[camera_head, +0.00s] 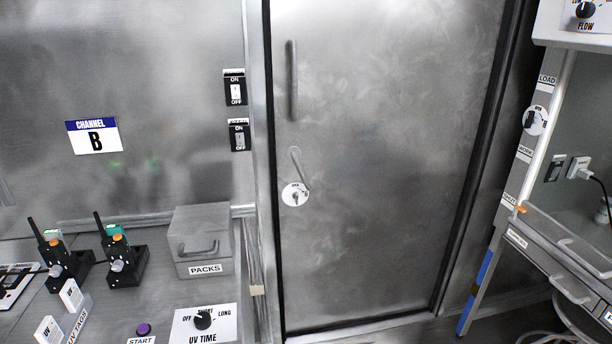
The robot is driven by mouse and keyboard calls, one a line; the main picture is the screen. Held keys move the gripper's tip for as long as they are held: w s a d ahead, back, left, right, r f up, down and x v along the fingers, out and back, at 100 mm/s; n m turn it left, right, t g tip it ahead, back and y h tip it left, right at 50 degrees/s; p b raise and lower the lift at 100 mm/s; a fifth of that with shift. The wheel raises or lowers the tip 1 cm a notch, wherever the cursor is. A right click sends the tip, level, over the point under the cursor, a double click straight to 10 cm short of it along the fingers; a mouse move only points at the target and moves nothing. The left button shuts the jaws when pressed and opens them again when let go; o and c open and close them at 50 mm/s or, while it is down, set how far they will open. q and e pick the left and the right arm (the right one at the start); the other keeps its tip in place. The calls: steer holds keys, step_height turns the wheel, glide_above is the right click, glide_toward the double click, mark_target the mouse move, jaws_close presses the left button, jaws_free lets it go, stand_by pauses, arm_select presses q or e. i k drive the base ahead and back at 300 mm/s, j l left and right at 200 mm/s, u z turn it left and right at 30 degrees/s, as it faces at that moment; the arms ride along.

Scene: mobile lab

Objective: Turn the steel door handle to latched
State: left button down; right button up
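A closed-looking steel door (390,180) fills the middle of the head view. On its left side a slim steel lever handle (300,170) slants from upper left down to the right. Below and beside the lever's lower end is a round white dial plate (294,195) with small markings too small to read. A vertical steel pull bar (292,80) is fixed higher on the same door. Neither of my grippers is in view, and nothing touches the lever.
Left of the door are two ON/OFF switches (236,87) and a bench with a PACKS box (202,240), two black radios (122,260) and a UV TIME knob (203,319). A cabinet frame with a drawer (560,240) stands at right. The space before the door looks clear.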

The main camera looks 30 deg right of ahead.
mark_target(297, 164)
steer(key=l+u, duration=0.15)
steer(key=l, duration=0.8)
steer(key=l+u, duration=0.1)
steer(key=l, duration=0.35)
steer(key=i+l, duration=0.1)
steer(key=l, duration=0.4)
steer(key=i+l+u, duration=0.1)
steer(key=l, duration=0.2)
steer(key=i+l, duration=0.25)
steer(key=i+l+u, duration=0.15)
steer(key=l, duration=0.15)
